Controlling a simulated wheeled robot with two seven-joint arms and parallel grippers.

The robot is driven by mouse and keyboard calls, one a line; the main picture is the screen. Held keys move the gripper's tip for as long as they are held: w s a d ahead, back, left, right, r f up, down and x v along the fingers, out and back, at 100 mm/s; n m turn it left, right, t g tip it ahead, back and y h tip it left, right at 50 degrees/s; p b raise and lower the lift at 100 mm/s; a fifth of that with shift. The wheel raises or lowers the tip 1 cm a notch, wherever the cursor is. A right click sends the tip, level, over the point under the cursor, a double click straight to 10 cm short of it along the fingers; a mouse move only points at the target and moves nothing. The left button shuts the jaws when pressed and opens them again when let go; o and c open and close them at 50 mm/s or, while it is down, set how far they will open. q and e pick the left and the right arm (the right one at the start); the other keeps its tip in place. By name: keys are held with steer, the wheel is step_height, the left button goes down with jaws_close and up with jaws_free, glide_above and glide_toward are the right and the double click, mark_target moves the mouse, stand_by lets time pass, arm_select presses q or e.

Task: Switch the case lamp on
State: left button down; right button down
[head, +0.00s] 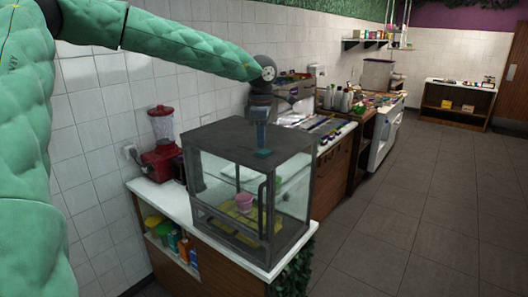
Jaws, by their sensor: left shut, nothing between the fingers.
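The display case (207,148) is a dark grey framed box with glass sides, standing on the white counter. A pink cup (244,202) and a yellow tray or mat (232,213) show inside it. My left gripper (262,149) points down at the top of the case, its fingers shut and empty. A small teal patch shows at its tips on the case top; I cannot tell whether this is a switch or part of the fingers, nor whether they touch. No lit lamp can be made out in the case. My right gripper is out of view.
A red blender (162,150) stands left of the case against the tiled wall. The counter (160,193) has an open shelf with bottles below. More counters with jars and trays run along the wall behind. The floor (370,230) at right is clear.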

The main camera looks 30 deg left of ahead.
mark_target(261, 152)
arm_select(q)
steer(key=shift+s+f+b, duration=0.1)
steer(key=shift+f+b, duration=0.85)
steer(key=shift+f, duration=0.05)
stand_by(0.8)
steer(key=shift+r, duration=0.75)
steer(key=shift+r+p, duration=0.6)
steer(key=shift+r, duration=2.2)
